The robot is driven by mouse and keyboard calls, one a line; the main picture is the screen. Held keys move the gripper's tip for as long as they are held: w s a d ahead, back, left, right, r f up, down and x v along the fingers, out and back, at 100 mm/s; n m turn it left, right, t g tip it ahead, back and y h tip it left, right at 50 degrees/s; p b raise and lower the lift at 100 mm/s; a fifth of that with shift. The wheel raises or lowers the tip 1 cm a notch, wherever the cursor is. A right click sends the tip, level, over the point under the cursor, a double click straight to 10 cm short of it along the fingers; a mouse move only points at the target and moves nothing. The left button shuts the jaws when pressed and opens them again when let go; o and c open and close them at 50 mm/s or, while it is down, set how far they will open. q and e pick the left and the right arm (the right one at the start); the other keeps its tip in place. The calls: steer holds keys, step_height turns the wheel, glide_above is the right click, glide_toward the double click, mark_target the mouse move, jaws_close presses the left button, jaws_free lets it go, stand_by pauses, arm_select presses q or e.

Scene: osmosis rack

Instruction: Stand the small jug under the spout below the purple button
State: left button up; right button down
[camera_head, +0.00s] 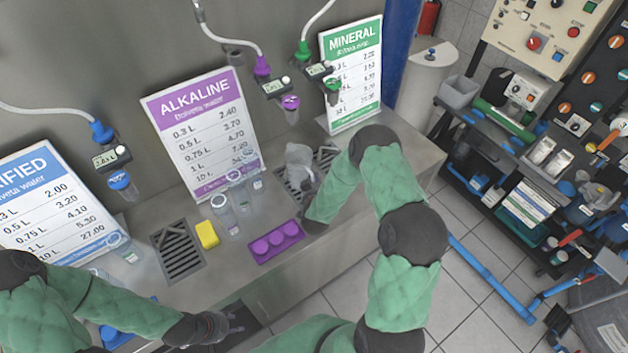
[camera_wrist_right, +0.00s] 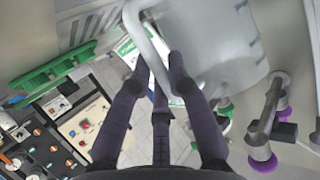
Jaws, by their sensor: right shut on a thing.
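The small jug (camera_head: 299,154), clear and greyish, is at the back of the counter, below and close to the purple spout (camera_head: 291,104). My right gripper (camera_head: 311,184) is shut on its handle. In the right wrist view the jug (camera_wrist_right: 215,50) fills the upper right, and its handle (camera_wrist_right: 146,42) runs between my fingers (camera_wrist_right: 160,88). I cannot tell whether its base touches the drain grate (camera_head: 288,188). The dispenser box (camera_head: 275,87) hangs above; its button is too small to make out surely. My left gripper (camera_head: 232,322) is low at the front, away from the jug.
A purple tray (camera_head: 274,242), yellow sponge (camera_head: 207,235) and several clear cups (camera_head: 223,212) stand left of the jug. The Alkaline sign (camera_head: 203,135) is behind them. The Mineral sign (camera_head: 351,70) and a green spout (camera_head: 332,86) are to the right. Another grate (camera_head: 177,251) is bare.

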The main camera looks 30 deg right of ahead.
steer(key=shift+f, duration=0.15)
steer(key=c, duration=1.2)
jaws_free()
